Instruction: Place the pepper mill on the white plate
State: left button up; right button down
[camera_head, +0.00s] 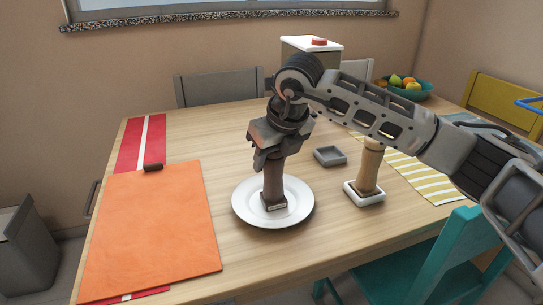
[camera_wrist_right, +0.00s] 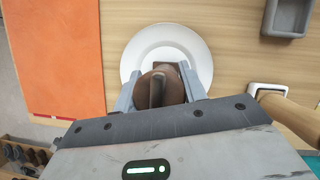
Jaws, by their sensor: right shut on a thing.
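The dark brown pepper mill (camera_head: 273,180) is upright over the middle of the white plate (camera_head: 242,205), its square base at or just above the plate surface; I cannot tell for certain that it touches. My right gripper (camera_head: 270,152) is shut on the mill's upper part from above. In the right wrist view the mill (camera_wrist_right: 160,88) sits between the fingers of my right gripper (camera_wrist_right: 162,98), with the plate (camera_wrist_right: 145,38) behind it. The gripper hides the mill's top in the head view. My left gripper is not in view.
A light wooden mill-like object with a white square base (camera_head: 366,192) stands right of the plate. A small grey tray (camera_head: 330,157) lies behind it. An orange board (camera_head: 150,225) lies left. A striped yellow cloth (camera_head: 425,178) and a fruit bowl (camera_head: 408,92) are farther right.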

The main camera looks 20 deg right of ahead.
jog(key=c, duration=0.8)
grip_release()
jog(key=shift+r, duration=0.15)
jog(key=shift+s+r, duration=0.1)
jog(key=shift+r, duration=0.25)
jog(key=p+v, duration=0.1)
jog(key=v, duration=1)
jog(key=shift+s+r, duration=0.1)
jog(key=shift+r, duration=0.05)
